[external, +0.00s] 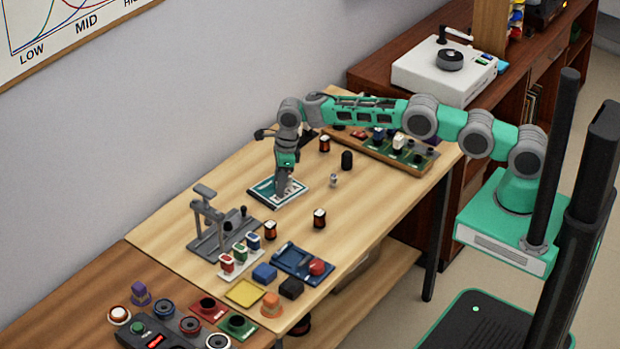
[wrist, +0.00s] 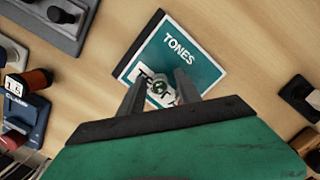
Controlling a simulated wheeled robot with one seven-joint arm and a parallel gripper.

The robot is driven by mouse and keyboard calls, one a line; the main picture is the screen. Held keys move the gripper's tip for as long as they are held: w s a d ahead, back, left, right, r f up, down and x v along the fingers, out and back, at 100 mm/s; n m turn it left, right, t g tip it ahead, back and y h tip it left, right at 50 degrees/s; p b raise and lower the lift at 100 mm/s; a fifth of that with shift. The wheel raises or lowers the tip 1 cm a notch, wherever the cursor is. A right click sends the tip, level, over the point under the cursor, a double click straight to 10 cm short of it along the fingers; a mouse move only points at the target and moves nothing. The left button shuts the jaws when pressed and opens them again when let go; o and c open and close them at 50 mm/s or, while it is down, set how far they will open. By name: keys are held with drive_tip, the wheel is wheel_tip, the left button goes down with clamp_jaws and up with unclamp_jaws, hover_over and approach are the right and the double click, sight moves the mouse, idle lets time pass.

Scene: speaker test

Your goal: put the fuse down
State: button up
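My gripper (external: 283,193) points down over a teal and white booklet (external: 264,198) on the light wood table. In the wrist view the booklet (wrist: 196,50) reads "TONES", and its lower line is partly covered by my fingers. My two fingers (wrist: 160,86) are closed around a small round metallic end with a greenish middle, which looks like the fuse (wrist: 159,88) seen end-on. The external view hides the fuse behind the fingers. Whether its lower end touches the booklet I cannot tell.
A small silver piece (external: 333,180) and a black cylinder (external: 347,160) stand right of the booklet. Copper-coloured coils (external: 320,218) stand nearby. A grey press stand (external: 222,228) is at front left, a blue tray (external: 303,261) in front, a circuit board tray (external: 380,150) behind. Bare table surrounds the booklet.

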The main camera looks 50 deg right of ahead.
drive_tip(key=shift+r, duration=0.15)
wheel_tip(320, 180, up, 12)
drive_tip(key=s+d, duration=0.1)
drive_tip(key=s+d+r+n, duration=0.6)
drive_tip(key=d+r+n, duration=0.25)
drive_tip(key=r, duration=0.25)
drive_tip(key=s+d+r+n+t, duration=0.1)
drive_tip(key=s+d+r+n, duration=0.1)
drive_tip(key=s+d+n, duration=0.55)
drive_tip(key=s+d+r+n+t, duration=0.1)
drive_tip(key=s+d+n, duration=0.35)
drive_tip(key=s, duration=0.65)
drive_tip(key=s+d+f+n, duration=0.2)
drive_tip(key=s+f+n, duration=0.1)
drive_tip(key=s, duration=0.3)
drive_tip(key=s+d+f+n+h, duration=0.1)
drive_tip(key=s+d+f+n, duration=0.2)
drive_tip(key=s+n, duration=0.1)
drive_tip(key=shift+s, duration=0.9)
drive_tip(key=shift+d+r, duration=0.1)
idle(2.3)
